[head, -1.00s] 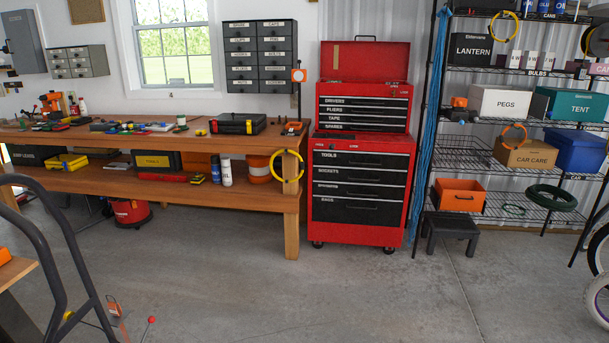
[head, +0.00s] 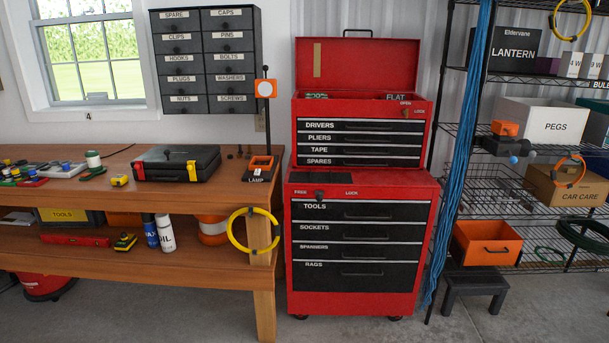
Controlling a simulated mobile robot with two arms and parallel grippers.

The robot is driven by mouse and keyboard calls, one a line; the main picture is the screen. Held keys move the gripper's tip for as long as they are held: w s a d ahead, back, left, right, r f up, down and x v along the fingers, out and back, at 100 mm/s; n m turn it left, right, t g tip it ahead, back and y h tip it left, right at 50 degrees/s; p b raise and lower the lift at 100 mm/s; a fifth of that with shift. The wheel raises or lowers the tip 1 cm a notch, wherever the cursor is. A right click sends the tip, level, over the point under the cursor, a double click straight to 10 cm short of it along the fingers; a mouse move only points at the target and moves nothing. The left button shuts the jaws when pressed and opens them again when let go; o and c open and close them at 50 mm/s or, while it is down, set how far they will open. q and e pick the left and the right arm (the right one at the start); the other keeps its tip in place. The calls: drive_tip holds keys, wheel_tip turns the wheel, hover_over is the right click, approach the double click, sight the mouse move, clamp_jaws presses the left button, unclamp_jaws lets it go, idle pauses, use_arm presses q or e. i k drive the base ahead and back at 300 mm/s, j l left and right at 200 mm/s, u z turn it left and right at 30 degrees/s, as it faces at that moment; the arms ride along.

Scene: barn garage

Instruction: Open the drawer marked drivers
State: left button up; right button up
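The drawer marked DRIVERS (head: 362,126) is the top black drawer in the upper box of a red tool chest (head: 360,247), right of centre in the head view. It looks shut, flush with the PLIERS, TAPE and SPARES drawers below it. The chest's lid stands open above it. A small round lever on the upper box (head: 405,113) sits near the words OPEN and LOCK. A similar lever on the lower cabinet (head: 319,194) sits between FREE and LOCK. Neither of my grippers shows in the view.
A wooden workbench (head: 262,230) stands left of the chest, with a black case (head: 176,163) and a lamp (head: 261,165) on it. A wire shelf rack and a dark step stool (head: 474,287) stand to the right. Concrete floor before the chest looks clear.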

sight(322, 123)
drive_tip(key=i+l, duration=0.2)
drive_tip(key=i, duration=0.4)
drive_tip(key=i+l+z, duration=0.1)
drive_tip(key=i, duration=0.45)
drive_tip(key=i+l, duration=0.25)
drive_tip(key=i, duration=0.35)
